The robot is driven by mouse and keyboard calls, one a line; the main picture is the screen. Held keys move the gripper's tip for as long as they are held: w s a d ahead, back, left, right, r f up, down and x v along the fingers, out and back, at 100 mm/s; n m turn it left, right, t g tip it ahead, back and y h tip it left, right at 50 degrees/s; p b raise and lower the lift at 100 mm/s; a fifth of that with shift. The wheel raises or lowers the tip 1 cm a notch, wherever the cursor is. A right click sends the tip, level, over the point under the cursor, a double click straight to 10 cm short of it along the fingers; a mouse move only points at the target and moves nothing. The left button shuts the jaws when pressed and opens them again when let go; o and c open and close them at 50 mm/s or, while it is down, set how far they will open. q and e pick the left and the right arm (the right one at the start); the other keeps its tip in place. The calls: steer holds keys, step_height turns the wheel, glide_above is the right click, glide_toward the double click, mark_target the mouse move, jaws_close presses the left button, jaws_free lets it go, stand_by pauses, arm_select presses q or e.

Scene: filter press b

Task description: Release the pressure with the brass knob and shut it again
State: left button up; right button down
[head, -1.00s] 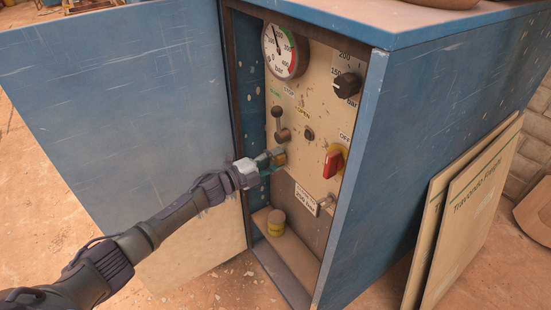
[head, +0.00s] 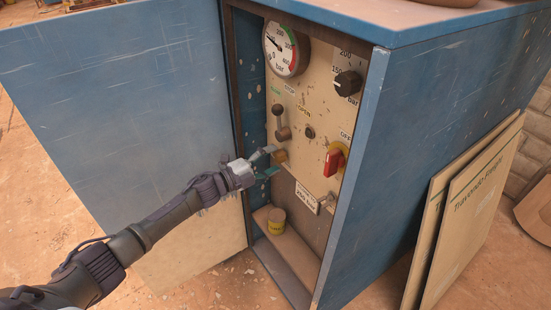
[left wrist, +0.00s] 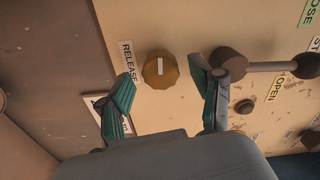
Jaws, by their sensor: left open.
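The brass knob (head: 281,156) is low on the cream panel inside the open blue cabinet, partly behind a finger in the head view. In the left wrist view the brass knob (left wrist: 161,69) shows whole, with a white mark upright in the picture, beside the RELEASE label (left wrist: 128,61). My left gripper (head: 269,161) is open in front of the knob, its fingers spread and clear of it. The pressure gauge (head: 286,50) is at the panel's top, its needle toward the upper left, on the low part of the scale. My right gripper is not in view.
A black-knobbed lever (head: 279,122) stands just above the brass knob. A red switch (head: 335,160) and a black dial (head: 346,84) are to the right. A yellow tin (head: 277,222) stands on the ledge below. The open blue door (head: 110,110) borders the left.

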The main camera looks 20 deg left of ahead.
arm_select(q)
steer(key=v, duration=1)
steer(key=shift+s+a, duration=0.1)
stand_by(0.6)
